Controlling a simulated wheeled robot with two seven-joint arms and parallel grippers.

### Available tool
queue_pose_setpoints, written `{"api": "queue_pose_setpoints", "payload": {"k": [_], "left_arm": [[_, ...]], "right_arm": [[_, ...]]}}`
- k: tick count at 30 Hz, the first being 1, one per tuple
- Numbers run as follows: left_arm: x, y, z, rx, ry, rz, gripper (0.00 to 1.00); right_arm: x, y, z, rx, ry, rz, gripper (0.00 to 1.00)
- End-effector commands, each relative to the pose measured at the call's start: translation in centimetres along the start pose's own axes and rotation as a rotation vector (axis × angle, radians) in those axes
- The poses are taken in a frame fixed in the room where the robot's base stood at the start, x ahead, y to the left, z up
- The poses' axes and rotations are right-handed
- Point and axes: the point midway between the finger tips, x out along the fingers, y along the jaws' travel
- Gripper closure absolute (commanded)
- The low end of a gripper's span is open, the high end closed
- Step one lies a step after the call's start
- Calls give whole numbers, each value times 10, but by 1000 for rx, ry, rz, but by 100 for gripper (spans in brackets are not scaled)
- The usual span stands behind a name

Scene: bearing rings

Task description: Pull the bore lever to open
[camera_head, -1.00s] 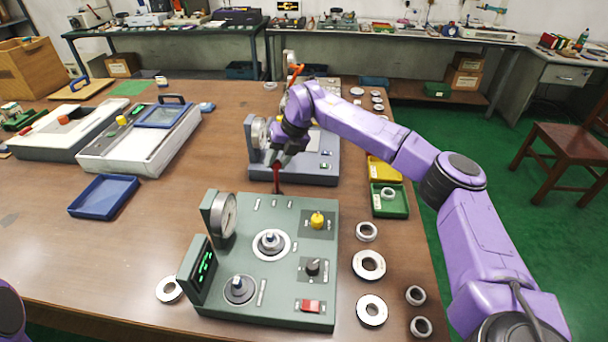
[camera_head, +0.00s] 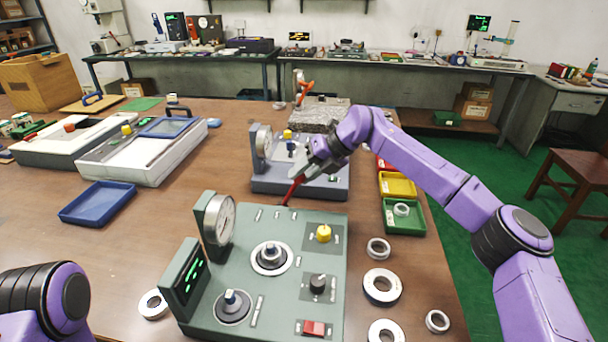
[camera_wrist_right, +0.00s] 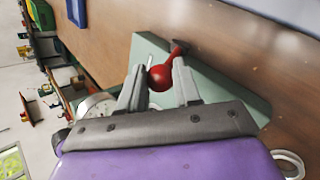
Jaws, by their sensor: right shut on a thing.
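The bore lever is red and rises at the back edge of the green gauge unit (camera_head: 290,224). In the head view the lever (camera_head: 292,190) leans to the right. My right gripper (camera_head: 302,173) is at its upper end. In the right wrist view the lever's round red knob (camera_wrist_right: 161,77) sits between the two fingers of my right gripper (camera_wrist_right: 160,82), which is shut on it. The lever's red stem shows beyond the knob. My left arm enters at the lower left of the head view, but its gripper is out of view.
A blue-grey gauge unit (camera_head: 290,182) stands just behind the lever. Several metal rings, one of them a large ring (camera_head: 382,287), lie right of the green unit. A green bin (camera_head: 404,217) and yellow bin (camera_head: 397,185) stand behind them. A blue tray (camera_head: 97,203) lies left, with bare table around it.

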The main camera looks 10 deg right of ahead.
Motion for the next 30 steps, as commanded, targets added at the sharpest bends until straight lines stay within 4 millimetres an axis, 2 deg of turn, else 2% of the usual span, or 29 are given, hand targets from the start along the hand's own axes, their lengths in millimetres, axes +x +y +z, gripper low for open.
{"api": "queue_pose_setpoints", "payload": {"k": [8,9,10,11,20,23,30], "left_arm": [[1,0,0,0,0,0,100],[1,0,0,0,0,0,100],[1,0,0,0,0,0,100],[1,0,0,0,0,0,100],[1,0,0,0,0,0,100],[4,0,2,0,0,0,100],[12,1,5,0,0,0,100]], "right_arm": [[4,-7,-5,11,17,-9,100],[4,-7,-5,11,18,-9,54],[4,-7,-5,11,17,-9,45],[4,-6,-5,10,16,-8,42],[2,-2,-2,3,11,-5,42],[-12,-4,-1,4,6,-5,42],[-71,-6,-3,8,6,-6,42]]}}
